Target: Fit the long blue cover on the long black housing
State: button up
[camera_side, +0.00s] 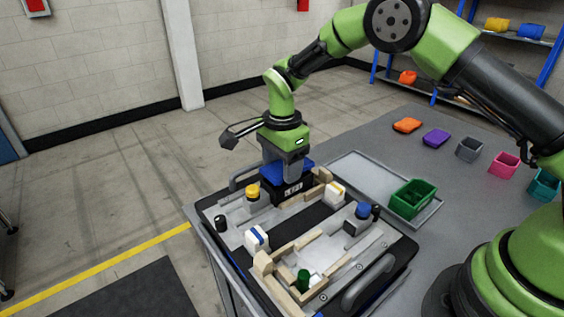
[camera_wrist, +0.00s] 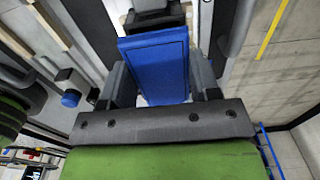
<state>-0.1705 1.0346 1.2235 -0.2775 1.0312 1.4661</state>
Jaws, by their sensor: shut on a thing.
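The long blue cover (camera_side: 304,167) is held between the fingers of my gripper (camera_side: 287,170). In the wrist view the cover (camera_wrist: 156,68) lies lengthwise between both fingers (camera_wrist: 160,80). The long black housing (camera_side: 280,190), with a white label on its side, is directly under the cover at the back of the pallet. A dark part of the housing (camera_wrist: 155,18) shows past the cover's far end in the wrist view. The cover is at the housing's top; I cannot tell whether it is fully seated. The fingers hide part of the cover.
Wooden rails (camera_side: 318,190) stand by the housing. A yellow-topped piece (camera_side: 252,192), a white-and-yellow block (camera_side: 335,193) and a blue-topped grey piece (camera_side: 359,217) are close by. A green bin (camera_side: 412,199) sits in a grey tray (camera_side: 352,163) to the right.

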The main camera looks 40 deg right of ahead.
jog(key=shift+f, duration=0.65)
dwell(0.4)
jog(key=o, duration=1)
notch_tip(320, 180, up, 10)
